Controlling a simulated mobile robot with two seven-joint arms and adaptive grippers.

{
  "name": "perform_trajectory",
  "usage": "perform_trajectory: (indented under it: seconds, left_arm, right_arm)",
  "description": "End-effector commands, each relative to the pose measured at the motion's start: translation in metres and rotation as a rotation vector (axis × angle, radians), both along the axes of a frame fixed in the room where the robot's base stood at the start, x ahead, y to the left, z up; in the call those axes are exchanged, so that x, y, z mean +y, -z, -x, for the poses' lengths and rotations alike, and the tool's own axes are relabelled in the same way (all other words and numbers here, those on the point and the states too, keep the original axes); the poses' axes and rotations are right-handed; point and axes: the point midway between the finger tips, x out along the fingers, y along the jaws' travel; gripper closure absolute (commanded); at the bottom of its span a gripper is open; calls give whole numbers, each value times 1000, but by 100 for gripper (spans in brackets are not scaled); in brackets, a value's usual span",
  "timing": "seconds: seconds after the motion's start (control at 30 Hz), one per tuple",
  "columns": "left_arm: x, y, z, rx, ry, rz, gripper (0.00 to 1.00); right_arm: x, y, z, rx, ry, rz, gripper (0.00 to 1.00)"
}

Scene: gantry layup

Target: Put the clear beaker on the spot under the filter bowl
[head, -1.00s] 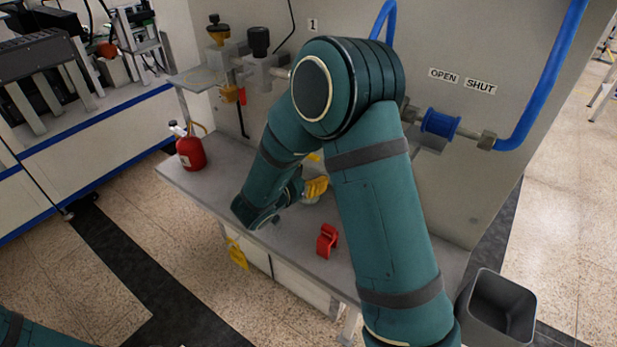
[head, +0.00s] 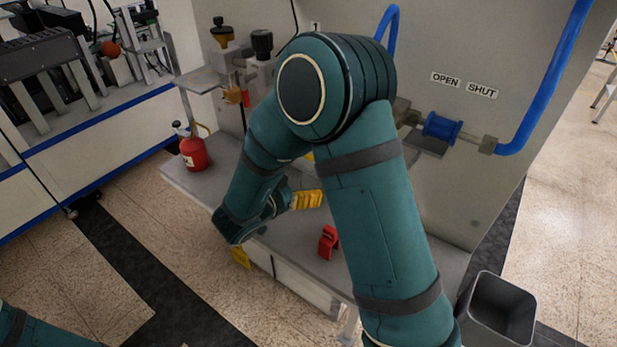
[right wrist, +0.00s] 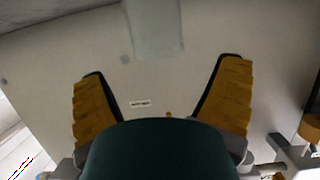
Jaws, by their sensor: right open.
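My right gripper (head: 307,199) shows its yellow fingers over the bench, partly behind my own arm. In the right wrist view its two fingers (right wrist: 162,95) are wide apart with nothing between their tips. A pale, see-through shape, probably the clear beaker (right wrist: 154,28), stands beyond the fingertips at the top of that view. In the head view I cannot make out the beaker; my arm covers part of the bench. A small amber bowl, probably the filter bowl (head: 232,95), hangs under the fittings at the left of the panel. The spot under it is not clearly visible. My left gripper is out of view.
The grey bench (head: 290,240) carries a red bottle (head: 194,154) at its left end and a red clip-like piece (head: 328,242) near its front. A blue hose (head: 545,80) and valve fittings stick out of the panel. A grey bin (head: 498,308) stands at right.

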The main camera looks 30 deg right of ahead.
Motion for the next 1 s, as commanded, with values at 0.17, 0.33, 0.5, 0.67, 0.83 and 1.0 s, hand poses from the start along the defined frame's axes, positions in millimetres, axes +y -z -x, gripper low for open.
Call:
perform_trajectory:
  seconds: [0.17,0.33,0.5,0.67,0.83,1.0]
  left_arm:
    - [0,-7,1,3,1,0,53]
    - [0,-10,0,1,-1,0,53]
    - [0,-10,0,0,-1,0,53]
    - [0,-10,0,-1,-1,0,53]
    - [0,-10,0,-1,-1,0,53]
    - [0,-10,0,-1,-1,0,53]
  right_arm:
    - [33,-12,13,0,-4,1,10]
    - [52,-18,21,1,-2,1,10]
    - [59,-20,25,1,0,0,10]
    - [60,-20,25,1,1,0,10]
    - [60,-19,25,1,0,0,10]
    - [60,-20,25,1,0,0,10]
